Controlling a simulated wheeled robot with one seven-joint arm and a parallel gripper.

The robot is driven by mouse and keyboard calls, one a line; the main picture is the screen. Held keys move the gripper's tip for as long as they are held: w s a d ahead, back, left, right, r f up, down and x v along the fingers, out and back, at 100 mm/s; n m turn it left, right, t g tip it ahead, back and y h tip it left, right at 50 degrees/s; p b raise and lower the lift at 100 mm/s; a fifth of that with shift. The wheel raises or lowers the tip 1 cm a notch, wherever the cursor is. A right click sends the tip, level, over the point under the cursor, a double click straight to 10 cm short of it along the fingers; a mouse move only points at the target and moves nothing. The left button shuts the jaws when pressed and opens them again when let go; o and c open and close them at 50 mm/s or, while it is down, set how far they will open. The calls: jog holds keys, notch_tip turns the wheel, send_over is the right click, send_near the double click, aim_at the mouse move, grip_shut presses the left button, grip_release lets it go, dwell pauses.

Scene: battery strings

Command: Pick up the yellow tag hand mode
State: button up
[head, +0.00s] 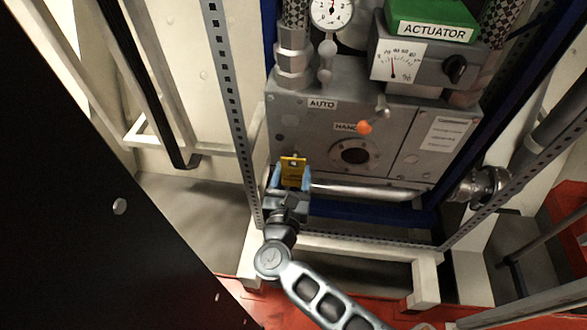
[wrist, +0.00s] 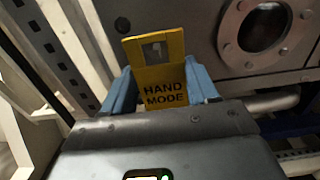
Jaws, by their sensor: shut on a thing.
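The yellow tag (head: 293,166) is held at the lower left of the grey box's front in the head view. In the wrist view the yellow tag (wrist: 160,68) reads "HAND MODE" and has a hole near its top edge. My gripper (head: 291,179) is shut on the tag, with a blue finger on each side of it. In the wrist view my gripper (wrist: 160,88) shows the tag upright between the fingers. The tag's lower end is hidden behind the gripper body.
The grey box (head: 408,140) has AUTO and HAND labels, an orange-knobbed lever (head: 365,127) and a round port (head: 355,155). An ACTUATOR unit (head: 425,50) sits above. A perforated upright (head: 230,110) stands close left, and a horizontal pipe (head: 365,192) runs right of my gripper.

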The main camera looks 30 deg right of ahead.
jog(key=shift+v, duration=1)
notch_tip(320, 180, up, 14)
jog(key=p, duration=0.2)
jog(key=shift+p, duration=0.3)
